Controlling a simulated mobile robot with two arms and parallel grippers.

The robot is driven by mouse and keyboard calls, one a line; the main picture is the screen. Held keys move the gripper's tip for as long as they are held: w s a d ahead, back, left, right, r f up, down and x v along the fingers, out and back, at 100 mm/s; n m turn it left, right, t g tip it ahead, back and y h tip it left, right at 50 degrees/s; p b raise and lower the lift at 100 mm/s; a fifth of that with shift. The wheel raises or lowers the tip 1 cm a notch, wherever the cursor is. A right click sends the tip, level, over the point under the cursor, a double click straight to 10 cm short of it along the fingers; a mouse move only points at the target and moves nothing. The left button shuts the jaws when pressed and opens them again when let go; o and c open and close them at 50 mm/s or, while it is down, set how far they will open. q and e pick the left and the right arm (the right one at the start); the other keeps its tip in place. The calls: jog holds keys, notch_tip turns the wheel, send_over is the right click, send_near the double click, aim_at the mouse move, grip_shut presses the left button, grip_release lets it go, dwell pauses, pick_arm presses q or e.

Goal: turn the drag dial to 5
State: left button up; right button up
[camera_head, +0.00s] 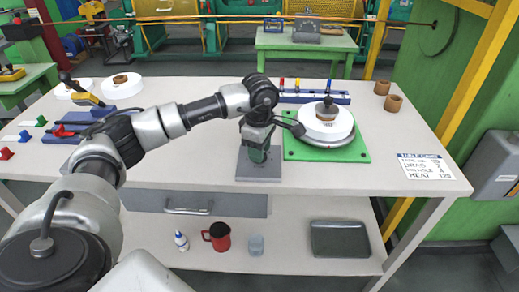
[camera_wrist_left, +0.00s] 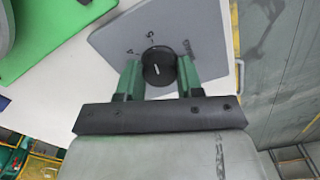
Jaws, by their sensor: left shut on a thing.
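The drag dial (camera_wrist_left: 158,66) is a round black knob with a short white mark, on a grey plate (camera_wrist_left: 112,40). In the head view the plate (camera_head: 258,172) sits on the white bench, and the knob is hidden under my gripper. My left gripper (camera_head: 258,150) points down over the plate. In the left wrist view its green fingers (camera_wrist_left: 158,78) are on both sides of the knob, shut on it. My right gripper is out of view.
A green base (camera_head: 347,152) with a white spool (camera_head: 326,122) stands right of the plate. A printed card (camera_head: 426,168) lies at the bench's right front. Brown rings (camera_head: 392,102) stand at the back right. A blue rack (camera_head: 300,97) stands behind. The lower shelf holds a red mug (camera_head: 218,236).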

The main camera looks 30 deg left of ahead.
pick_arm(q)
jog(key=shift+r, duration=0.1)
jog(key=o, duration=0.9)
notch_tip(320, 180, up, 11)
jog(key=shift+f, duration=0.15)
dwell(0.4)
